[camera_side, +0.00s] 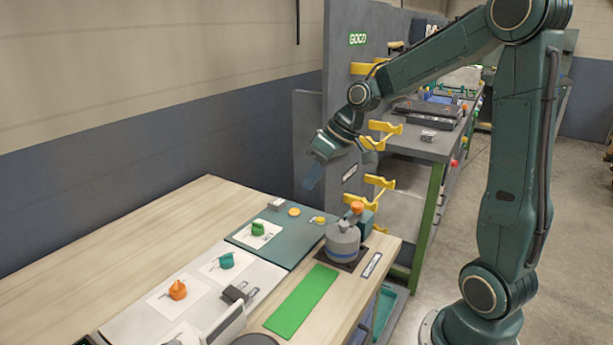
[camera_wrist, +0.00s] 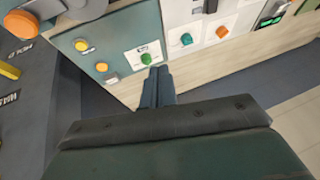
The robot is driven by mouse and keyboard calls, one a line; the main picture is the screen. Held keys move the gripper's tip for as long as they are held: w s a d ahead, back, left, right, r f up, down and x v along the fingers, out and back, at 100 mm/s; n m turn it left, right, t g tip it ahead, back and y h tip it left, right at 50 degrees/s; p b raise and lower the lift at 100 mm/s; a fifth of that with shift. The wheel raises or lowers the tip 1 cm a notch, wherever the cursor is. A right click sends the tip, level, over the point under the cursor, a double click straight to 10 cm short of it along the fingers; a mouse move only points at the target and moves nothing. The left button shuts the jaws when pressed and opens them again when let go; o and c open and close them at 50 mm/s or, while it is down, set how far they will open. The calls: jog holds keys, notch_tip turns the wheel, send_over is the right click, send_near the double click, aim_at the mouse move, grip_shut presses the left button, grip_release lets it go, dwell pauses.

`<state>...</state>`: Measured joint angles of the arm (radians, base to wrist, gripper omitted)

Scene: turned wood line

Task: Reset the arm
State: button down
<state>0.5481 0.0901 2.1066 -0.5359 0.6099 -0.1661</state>
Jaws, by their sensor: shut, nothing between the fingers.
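My gripper (camera_side: 312,175) is raised in the air above the far end of the wooden bench (camera_side: 150,218), well clear of its surface. In the wrist view its fingers (camera_wrist: 157,86) are together, with nothing between them. Below it on the teal board (camera_side: 270,259) is a green turned piece (camera_side: 258,229) on a white card; it also shows in the wrist view (camera_wrist: 146,59). My arm reaches in from the right, bent at the elbow.
A teal piece (camera_side: 226,261) and an orange piece (camera_side: 178,290) sit on cards on the white board. A grey round device (camera_side: 343,243) stands beside a green strip (camera_side: 303,302). Yellow hooks (camera_side: 385,128) project from the dark panel near my wrist. The bench's left part is bare.

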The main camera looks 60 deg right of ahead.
jog(key=s+a+r+h, duration=0.1)
jog(key=s+a, duration=0.3)
jog(key=s, duration=0.6)
jog(key=s+a+r+h, duration=0.1)
jog(key=s+a+r, duration=0.3)
jog(key=s, duration=0.6)
jog(key=shift+a+t+h, duration=0.3)
jog(key=shift+a+h, duration=0.1)
jog(key=shift+a, duration=0.4)
